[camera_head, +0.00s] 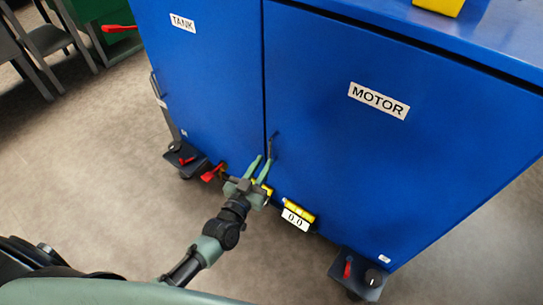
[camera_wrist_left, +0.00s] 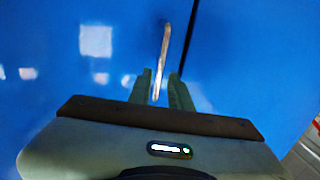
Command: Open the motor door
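The blue motor door (camera_head: 400,150) is closed flush on the cabinet, with a white MOTOR label (camera_head: 378,101). Its thin vertical handle (camera_head: 273,146) is near the door's left edge, beside the seam with the tank door (camera_head: 205,75). My left gripper (camera_head: 262,163) is at the lower end of the handle, fingers pointing up at it. In the left wrist view the handle (camera_wrist_left: 163,50) runs down between the two separated fingers (camera_wrist_left: 160,84). The gripper is open; I cannot tell whether a finger touches the handle. My right gripper is out of view.
A yellow gauge marked 0.0 (camera_head: 297,216) and a red lever (camera_head: 213,172) sit low along the cabinet's bottom edge. Caster feet (camera_head: 358,273) jut out at the corners. Dark chairs (camera_head: 48,40) stand at the upper left. Grey floor in front is clear.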

